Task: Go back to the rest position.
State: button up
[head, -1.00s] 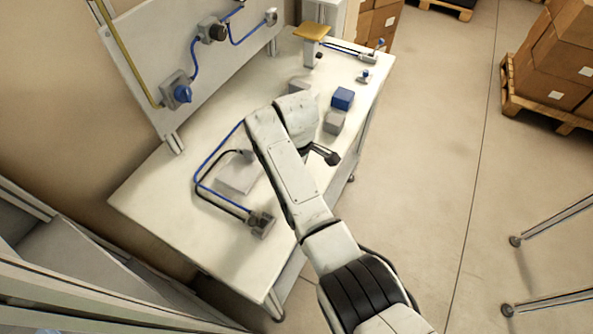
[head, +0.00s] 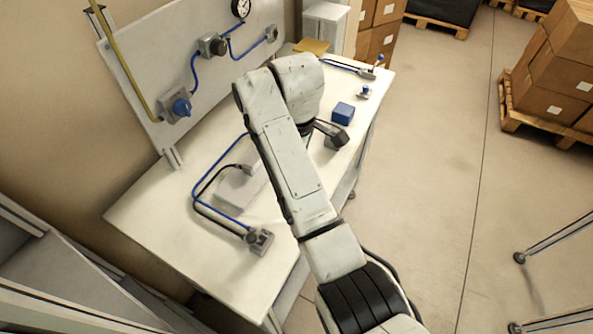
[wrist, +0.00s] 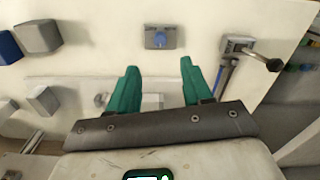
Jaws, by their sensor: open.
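My gripper shows in the wrist view (wrist: 158,92), where its two green fingers are apart with nothing held between them. In the head view my arm reaches over the white workbench (head: 150,215), and the arm hides the gripper there. In the wrist view the gripper is above the bench top. A grey fixture with a blue knob (wrist: 160,37) lies beyond the fingertips.
A blue block (head: 343,113) stands near the bench's right edge. A grey box with blue and black cables (head: 240,190) lies left of my arm. An upright panel (head: 215,70) with a blue knob and gauge backs the bench. Open floor (head: 430,200) lies to the right.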

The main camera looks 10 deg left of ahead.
jog(key=shift+r, duration=0.2)
dwell(0.4)
jog(key=s+d+f+m+b, duration=0.1)
jog(key=s+d+f+m, duration=0.3)
jog(key=s+d+f, duration=0.45)
jog(key=s+d+f+m+b, duration=0.1)
jog(key=s+d+f+m, duration=0.45)
jog(key=d+f, duration=0.55)
jog(key=s+d+m+b, duration=0.1)
jog(key=s+d+m, duration=0.2)
jog(key=s+d, duration=0.4)
jog(key=s+d+r+m+t, duration=0.1)
jog(key=s+d+m, duration=0.3)
jog(key=s, duration=1)
jog(key=d, duration=0.3)
jog(key=shift+d+b, duration=0.2)
jog(key=shift+b, duration=0.15)
jog(key=shift+m, duration=0.25)
